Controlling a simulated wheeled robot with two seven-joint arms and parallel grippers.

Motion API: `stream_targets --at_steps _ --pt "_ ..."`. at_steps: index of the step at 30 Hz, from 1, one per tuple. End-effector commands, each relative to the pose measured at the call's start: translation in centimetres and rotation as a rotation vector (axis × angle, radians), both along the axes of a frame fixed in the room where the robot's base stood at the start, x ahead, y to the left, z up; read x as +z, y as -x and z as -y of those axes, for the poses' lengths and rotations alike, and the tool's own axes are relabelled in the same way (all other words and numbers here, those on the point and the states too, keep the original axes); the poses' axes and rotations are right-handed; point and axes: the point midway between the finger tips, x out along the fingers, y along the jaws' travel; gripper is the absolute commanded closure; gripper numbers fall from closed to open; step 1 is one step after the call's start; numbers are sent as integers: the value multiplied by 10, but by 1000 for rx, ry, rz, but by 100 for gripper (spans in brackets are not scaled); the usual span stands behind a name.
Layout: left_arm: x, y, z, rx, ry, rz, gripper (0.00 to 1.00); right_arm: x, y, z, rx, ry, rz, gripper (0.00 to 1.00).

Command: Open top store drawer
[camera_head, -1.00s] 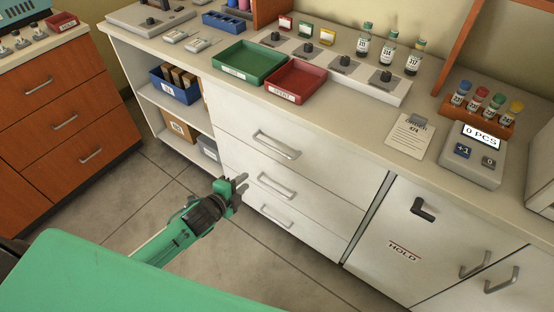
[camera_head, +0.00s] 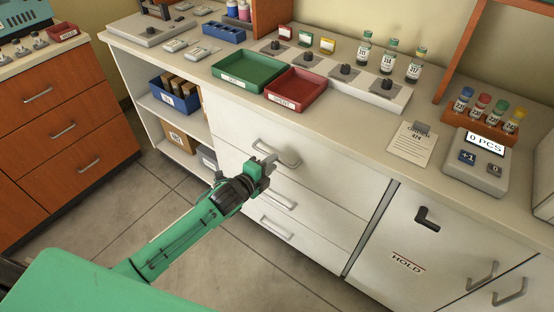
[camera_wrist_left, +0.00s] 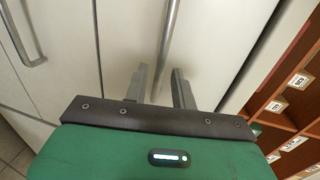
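The white top drawer (camera_head: 325,167) is the uppermost of three drawers in the white cabinet, and it looks closed. I cannot tell whether either finger touches the bar. My right gripper is not in view.
The middle drawer handle (camera_head: 282,199) and bottom drawer handle (camera_head: 276,228) lie below. A green tray (camera_head: 235,80) and a red tray (camera_head: 312,103) sit on the counter above. Open shelves with a blue bin (camera_head: 170,98) stand to the left. The floor in front is clear.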

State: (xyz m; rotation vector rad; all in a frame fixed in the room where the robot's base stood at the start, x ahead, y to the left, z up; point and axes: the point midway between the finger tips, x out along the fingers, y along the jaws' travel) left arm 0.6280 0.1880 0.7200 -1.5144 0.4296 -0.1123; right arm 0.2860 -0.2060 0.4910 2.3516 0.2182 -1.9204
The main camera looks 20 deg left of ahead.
Motion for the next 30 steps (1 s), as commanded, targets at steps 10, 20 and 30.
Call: stream_targets --at_steps 10,20,30 --pt "-7 -32 12 0 0 0 74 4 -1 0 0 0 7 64" --pt "-7 -33 12 0 -1 -1 80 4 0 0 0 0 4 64" --pt "-7 -33 12 0 -1 -1 100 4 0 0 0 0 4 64"
